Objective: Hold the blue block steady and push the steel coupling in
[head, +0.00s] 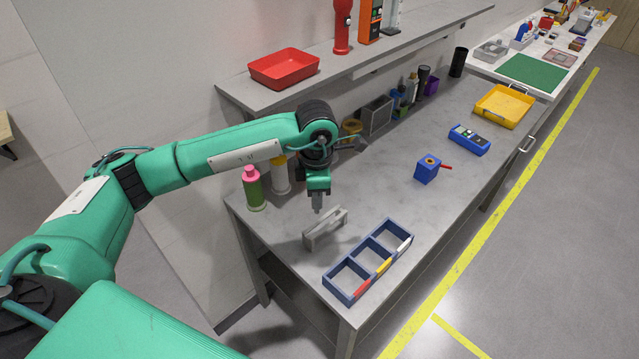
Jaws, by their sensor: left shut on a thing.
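The blue block (427,170) stands on the grey bench, right of the middle. It has a round orange-brown ring with a dark centre on top and a red lever at its right side. My left gripper (318,200) points down at the left part of the bench, well left of the block and just above a grey stand. It is shut on a small grey piece, which looks like the steel coupling (318,207); fingers and piece are hard to tell apart at this size. My right gripper is not in view.
The grey stand (325,229) is close below my left gripper. A blue three-compartment tray (342,291) lies near the front edge. A green bottle with a pink cap (254,190) stands left. A blue device (468,139) and yellow tray (503,106) lie beyond the block. Bench around the block is clear.

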